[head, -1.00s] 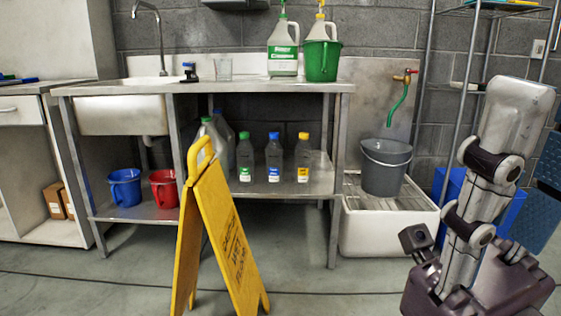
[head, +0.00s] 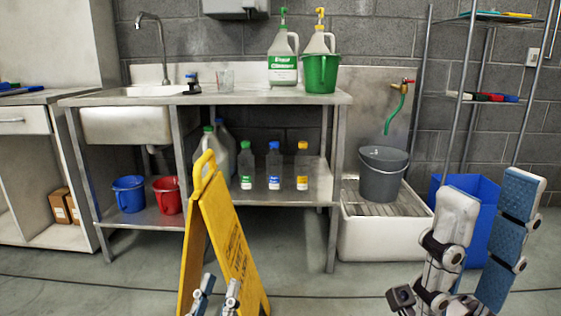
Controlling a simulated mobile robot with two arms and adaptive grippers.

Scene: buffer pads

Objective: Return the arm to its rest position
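My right gripper (head: 491,190) is at the lower right of the head view, its fingers pointing up. The two fingers stand well apart with nothing between them, and the blue inner pad of the right-hand finger shows. Its fingers overlap the blue bin and the white floor basin behind in the picture. My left gripper (head: 220,284) is at the bottom edge, in front of the yellow wet-floor sign. Only its two fingertips show, apart and empty. Most of both arms is out of view.
A yellow floor sign (head: 222,232) stands before a steel sink table (head: 245,98) with bottles and buckets. A white floor basin (head: 375,241) holds a grey bucket (head: 383,173). A blue bin (head: 481,216) and wire rack stand at right. Floor between sign and basin is clear.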

